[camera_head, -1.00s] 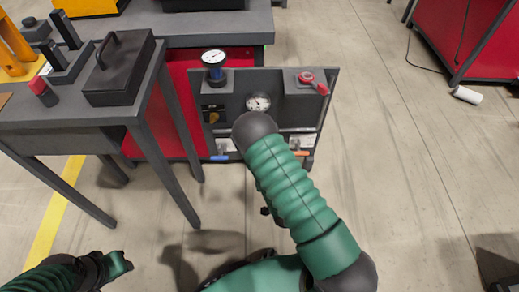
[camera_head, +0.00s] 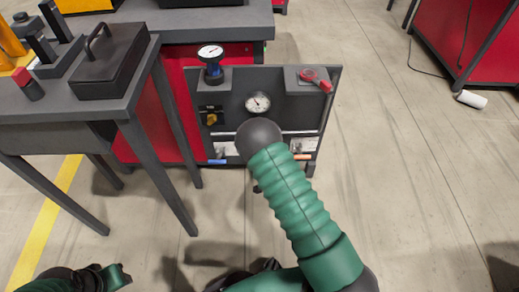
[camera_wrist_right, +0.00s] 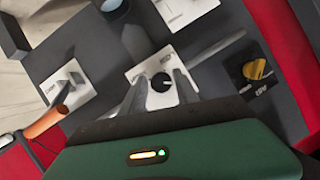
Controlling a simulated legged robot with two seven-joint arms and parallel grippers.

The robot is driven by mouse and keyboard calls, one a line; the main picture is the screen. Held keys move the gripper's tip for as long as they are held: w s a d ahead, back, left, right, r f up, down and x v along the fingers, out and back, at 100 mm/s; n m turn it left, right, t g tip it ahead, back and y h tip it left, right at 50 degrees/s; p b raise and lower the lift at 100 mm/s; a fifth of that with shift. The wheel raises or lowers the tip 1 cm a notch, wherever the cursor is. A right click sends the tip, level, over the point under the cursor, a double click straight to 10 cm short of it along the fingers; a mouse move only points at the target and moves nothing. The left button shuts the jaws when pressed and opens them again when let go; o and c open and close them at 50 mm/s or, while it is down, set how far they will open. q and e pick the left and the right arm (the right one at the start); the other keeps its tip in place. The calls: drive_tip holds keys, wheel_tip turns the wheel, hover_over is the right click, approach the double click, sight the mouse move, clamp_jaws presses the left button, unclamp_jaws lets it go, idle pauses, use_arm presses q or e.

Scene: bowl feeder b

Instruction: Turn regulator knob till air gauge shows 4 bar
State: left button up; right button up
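The grey panel (camera_head: 285,100) stands upright ahead. A white-faced gauge (camera_head: 257,103) sits mid-panel, its needle towards the upper left; the scale is too small to read. A second gauge (camera_head: 210,52) sits above a blue-and-black fitting (camera_head: 213,72). In the right wrist view a round black knob (camera_wrist_right: 162,82) with a white mark is on a white plate. Which knob is the regulator is not clear. My right gripper (camera_wrist_right: 161,88) is open, its fingers on either side of the black knob; contact is unclear. My right arm hides it in the head view. My left gripper (camera_head: 118,274) is low left, away from the panel.
The panel also carries a red lever (camera_head: 315,78), a yellow knob (camera_head: 211,118), a blue handle (camera_head: 217,161) and an orange handle (camera_head: 303,157). A dark table (camera_head: 75,112) with a black handled box (camera_head: 105,65) stands left. Open floor (camera_head: 400,180) lies right.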

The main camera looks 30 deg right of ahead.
clamp_jaws()
drive_tip(key=shift+s+d+m+t+y+p, duration=0.1)
drive_tip(key=shift+m+t+y+p, duration=0.2)
drive_tip(key=shift+m+t+y, duration=0.55)
drive_tip(key=shift+o, duration=2)
unclamp_jaws()
drive_tip(key=shift+m+g+h, duration=0.25)
drive_tip(key=p+v, duration=0.7)
drive_tip(key=v, duration=0.9)
drive_tip(key=shift+s, duration=0.4)
drive_tip(key=shift+w, duration=0.1)
